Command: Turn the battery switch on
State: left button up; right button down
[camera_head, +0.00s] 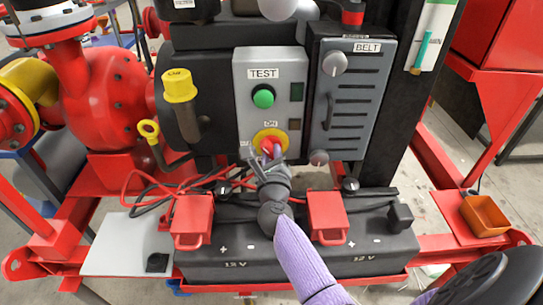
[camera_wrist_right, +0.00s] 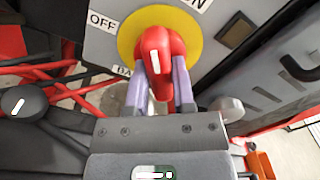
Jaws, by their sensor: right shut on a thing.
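The battery switch is a red knob (camera_wrist_right: 160,55) on a yellow round plate (camera_wrist_right: 126,42), low on the grey control panel. In the head view the yellow plate (camera_head: 265,135) sits below the green TEST button (camera_head: 263,97). My right gripper (camera_wrist_right: 166,88) is shut on the red knob, with a purple finger on each side of it. In the head view my right gripper (camera_head: 270,152) covers much of the knob. My left gripper is not in view.
Two black batteries (camera_head: 285,262) with red terminal covers (camera_head: 193,218) stand below the panel. A BELT guard (camera_head: 350,100) is right of the panel. A yellow-capped filler (camera_head: 179,87) and a yellow-ringed dipstick (camera_head: 149,130) are to its left. Red and black cables run nearby.

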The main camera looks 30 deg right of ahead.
jog(key=m, duration=0.4)
jog(key=shift+f+b, duration=0.15)
jog(key=shift+b, duration=0.2)
jog(key=shift+m, duration=1.5)
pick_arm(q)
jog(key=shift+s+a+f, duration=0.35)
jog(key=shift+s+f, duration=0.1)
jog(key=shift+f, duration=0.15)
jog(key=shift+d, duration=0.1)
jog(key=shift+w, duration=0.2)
pick_arm(e)
jog(key=shift+c, duration=2.3)
grip_release()
